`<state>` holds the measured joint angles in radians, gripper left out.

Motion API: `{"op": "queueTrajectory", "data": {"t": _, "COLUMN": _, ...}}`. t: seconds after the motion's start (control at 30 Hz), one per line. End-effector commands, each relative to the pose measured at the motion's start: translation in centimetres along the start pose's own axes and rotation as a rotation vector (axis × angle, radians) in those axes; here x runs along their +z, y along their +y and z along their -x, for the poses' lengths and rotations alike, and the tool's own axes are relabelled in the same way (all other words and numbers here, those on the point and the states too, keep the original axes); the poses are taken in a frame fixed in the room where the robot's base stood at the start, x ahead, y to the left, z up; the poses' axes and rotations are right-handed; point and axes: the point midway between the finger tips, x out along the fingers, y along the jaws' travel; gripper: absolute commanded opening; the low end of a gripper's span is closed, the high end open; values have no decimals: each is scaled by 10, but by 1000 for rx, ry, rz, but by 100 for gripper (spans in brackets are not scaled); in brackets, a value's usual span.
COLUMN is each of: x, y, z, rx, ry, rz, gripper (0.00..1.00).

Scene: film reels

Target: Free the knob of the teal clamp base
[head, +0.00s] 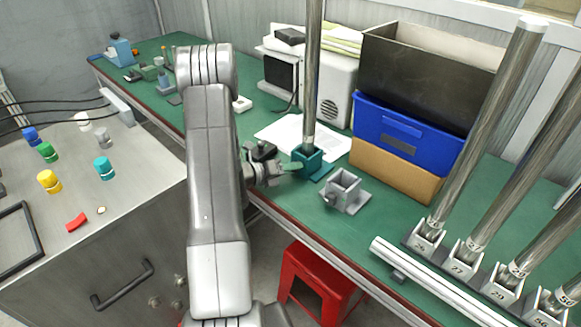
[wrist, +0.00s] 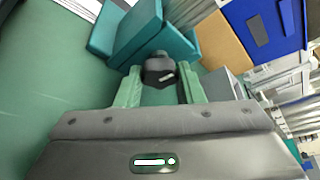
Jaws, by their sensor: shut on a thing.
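The teal clamp base (head: 312,162) stands on the green bench with an upright metal pole (head: 313,75) in it. In the wrist view the base (wrist: 150,32) is at the top, just ahead of my fingers. Its dark knob (wrist: 160,69), with a white mark on it, sticks out toward my gripper. My gripper (wrist: 161,88) is shut on the knob, with one green finger on each side. In the head view my gripper (head: 288,167) reaches the base from the left, and I cannot make out the knob there.
A grey clamp base (head: 345,190) stands empty close to the right of the teal one. White paper (head: 285,133) lies behind. A blue bin (head: 405,135) on a cardboard box (head: 390,170) stands at the right. Several poles in numbered holders line the right side. A red stool (head: 318,285) is below.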

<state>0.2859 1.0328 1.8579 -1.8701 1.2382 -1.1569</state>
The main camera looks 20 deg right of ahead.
Motion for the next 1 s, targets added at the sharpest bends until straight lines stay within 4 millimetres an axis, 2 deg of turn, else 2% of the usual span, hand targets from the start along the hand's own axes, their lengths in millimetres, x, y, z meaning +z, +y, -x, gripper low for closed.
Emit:
{"op": "queueTrajectory", "data": {"t": 0.37, "x": 1, "y": 1, "z": 0, "rx": -62, "ry": -2, "rz": 151, "gripper": 12}}
{"op": "queueTrajectory", "data": {"t": 0.93, "x": 1, "y": 1, "z": 0, "rx": -71, "ry": -3, "rz": 175, "gripper": 12}}
{"op": "queueTrajectory", "data": {"t": 0.97, "x": 1, "y": 1, "z": 0, "rx": -71, "ry": -3, "rz": 175, "gripper": 41}}
{"op": "queueTrajectory", "data": {"t": 1.0, "x": 1, "y": 1, "z": 0, "rx": -71, "ry": -3, "rz": 175, "gripper": 48}}
